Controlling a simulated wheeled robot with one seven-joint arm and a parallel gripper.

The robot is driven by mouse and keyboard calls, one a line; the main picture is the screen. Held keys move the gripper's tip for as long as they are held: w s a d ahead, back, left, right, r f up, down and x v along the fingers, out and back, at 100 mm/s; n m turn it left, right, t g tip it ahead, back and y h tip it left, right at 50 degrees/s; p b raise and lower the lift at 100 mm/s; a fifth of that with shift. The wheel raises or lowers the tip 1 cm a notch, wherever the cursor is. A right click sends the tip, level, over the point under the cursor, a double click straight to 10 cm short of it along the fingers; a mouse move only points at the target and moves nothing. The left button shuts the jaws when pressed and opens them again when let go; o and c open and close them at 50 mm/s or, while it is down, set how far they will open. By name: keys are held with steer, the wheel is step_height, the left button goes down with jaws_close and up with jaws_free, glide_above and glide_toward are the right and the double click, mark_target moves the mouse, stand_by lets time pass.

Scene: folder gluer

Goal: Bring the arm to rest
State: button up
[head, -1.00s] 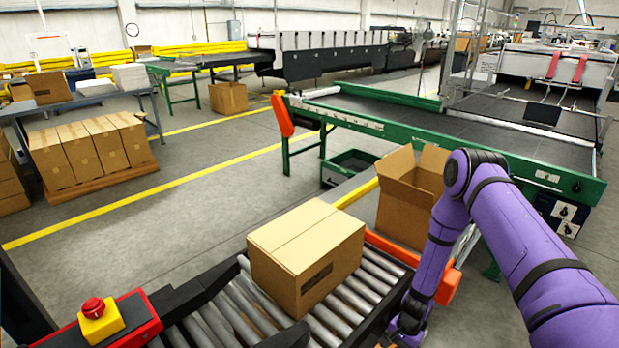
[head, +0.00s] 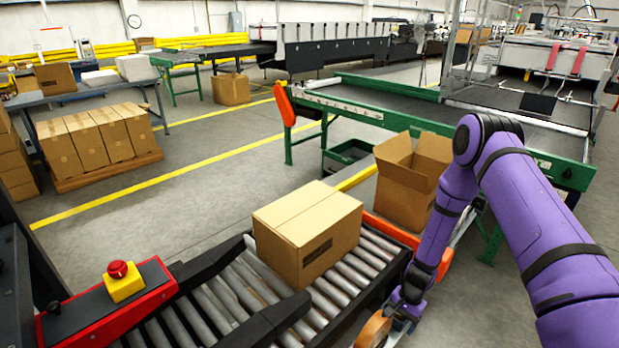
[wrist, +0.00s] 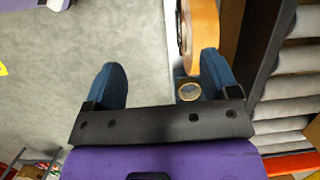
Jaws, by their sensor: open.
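My purple arm (head: 545,225) reaches down at the right in the head view, bent at the elbow. My gripper (wrist: 150,88) is open in the wrist view, its two blue fingers wide apart with grey floor between them. Nothing is held. In the head view the gripper end (head: 402,316) hangs low beside the right edge of the roller conveyor. A tan tape roll (wrist: 201,22) shows just beyond the right finger; whether they touch I cannot tell. It also shows at the bottom of the head view (head: 374,330).
A closed carton (head: 308,232) sits on the roller conveyor (head: 225,305). An open carton (head: 410,180) stands behind my forearm. A green-framed belt table (head: 400,118) lies beyond. A red emergency button (head: 118,269) is at lower left. A small roll (wrist: 189,91) lies near the right finger.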

step_height(320, 180, up, 42)
steer(key=w+n+t, duration=0.2)
steer(key=n+t, duration=0.1)
steer(key=n, duration=0.2)
steer(key=s+d+r+n+t+h, duration=0.1)
steer(key=s+r+n+t, duration=0.1)
steer(key=s+r, duration=1.15)
steer(key=s+d+r+t, duration=0.1)
steer(key=s+r, duration=0.3)
steer(key=s, duration=0.3)
steer(key=s+d+r+n+t+h, duration=0.1)
steer(key=s+r, duration=0.2)
steer(key=s, duration=0.4)
steer(key=shift+s+r+h, duration=0.3)
steer(key=shift+r, duration=0.1)
steer(key=shift+d, duration=0.1)
